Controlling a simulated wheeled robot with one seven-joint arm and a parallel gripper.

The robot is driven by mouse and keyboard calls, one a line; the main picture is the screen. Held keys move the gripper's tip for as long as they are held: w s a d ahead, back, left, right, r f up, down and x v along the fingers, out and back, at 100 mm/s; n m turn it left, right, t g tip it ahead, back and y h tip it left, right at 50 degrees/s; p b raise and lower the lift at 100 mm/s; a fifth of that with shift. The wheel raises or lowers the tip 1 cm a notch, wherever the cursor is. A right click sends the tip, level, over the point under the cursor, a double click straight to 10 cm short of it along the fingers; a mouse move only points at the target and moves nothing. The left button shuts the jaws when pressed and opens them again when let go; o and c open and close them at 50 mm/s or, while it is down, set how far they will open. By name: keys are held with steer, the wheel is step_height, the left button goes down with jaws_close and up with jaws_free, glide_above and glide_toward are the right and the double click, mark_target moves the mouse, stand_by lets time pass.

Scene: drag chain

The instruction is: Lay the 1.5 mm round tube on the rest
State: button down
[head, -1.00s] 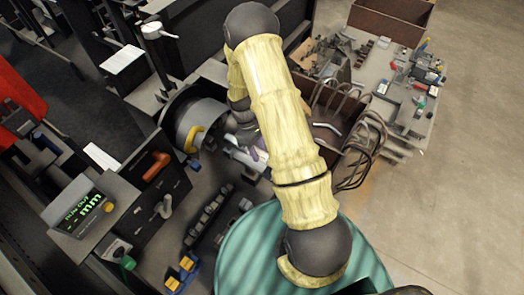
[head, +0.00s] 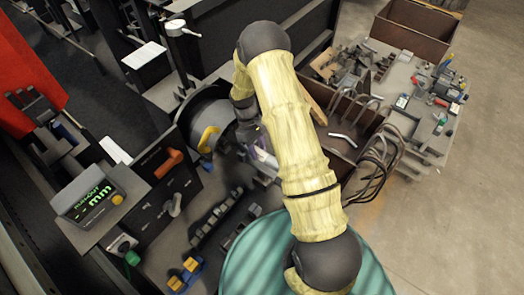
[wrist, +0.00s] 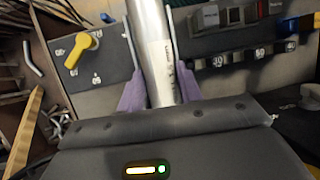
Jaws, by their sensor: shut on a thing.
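In the wrist view my gripper (wrist: 152,45) is shut on a pale metal round tube (wrist: 158,65), with one finger on each side. The tube carries a small printed label and runs up out of the top of the picture; its far end is out of view. In the head view my gripper (head: 258,150) is mostly hidden behind my yellow-sleeved arm, above the grey bench by the round machine part. I cannot make out which thing is the rest.
A panel with a yellow lever (wrist: 83,48) is left of the tube in the wrist view. Dark blocks (wrist: 230,35) stand to its right. In the head view, a readout box (head: 90,195) is at left, a bin of bent tubes (head: 350,128) at right, and a teal round surface (head: 240,275) below.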

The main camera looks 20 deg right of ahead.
steer(key=shift+w+a+f, duration=0.1)
steer(key=shift+w+a, duration=0.1)
steer(key=shift+w, duration=0.05)
steer(key=shift+f+b, duration=0.75)
steer(key=shift+f, duration=0.3)
steer(key=c, duration=0.9)
jaws_free()
steer(key=shift+s, duration=0.1)
steer(key=shift+o, duration=0.2)
steer(key=shift+d, duration=0.15)
